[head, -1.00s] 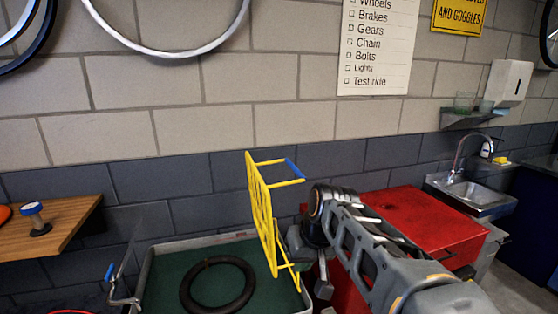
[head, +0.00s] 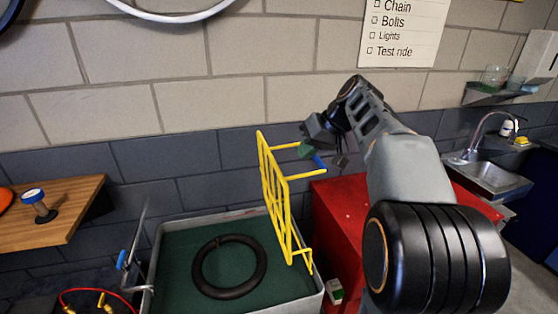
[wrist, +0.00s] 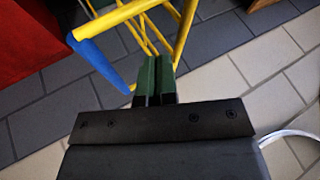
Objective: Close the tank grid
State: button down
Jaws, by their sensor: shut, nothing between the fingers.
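The yellow tank grid (head: 275,200) stands raised, nearly upright, at the right side of the tank (head: 165,228) in the head view. Its blue-sleeved handle (head: 319,162) sticks out to the right near the top, and it also shows in the wrist view (wrist: 103,64). The tank has a grey rim and a green inside with a dark ring-shaped tube (head: 229,267) in it. My gripper (head: 306,152) is shut and empty, beside the handle on the outer side of the grid. In the wrist view its green fingertips (wrist: 157,62) are together close to the yellow bars; contact cannot be told.
A red cabinet (head: 340,225) stands right of the tank, under my arm. A wooden shelf (head: 58,222) with a blue-topped knob is at left. A metal crank with a blue grip (head: 121,260) is at the tank's left edge. A sink (head: 492,177) is far right.

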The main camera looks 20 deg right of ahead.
jog(key=w+a+f+p, duration=0.1)
jog(key=a+f, duration=0.2)
jog(key=a, duration=0.2)
jog(key=shift+w+a+f, duration=0.15)
jog(key=shift+w+f, duration=0.1)
jog(key=shift+w, duration=0.1)
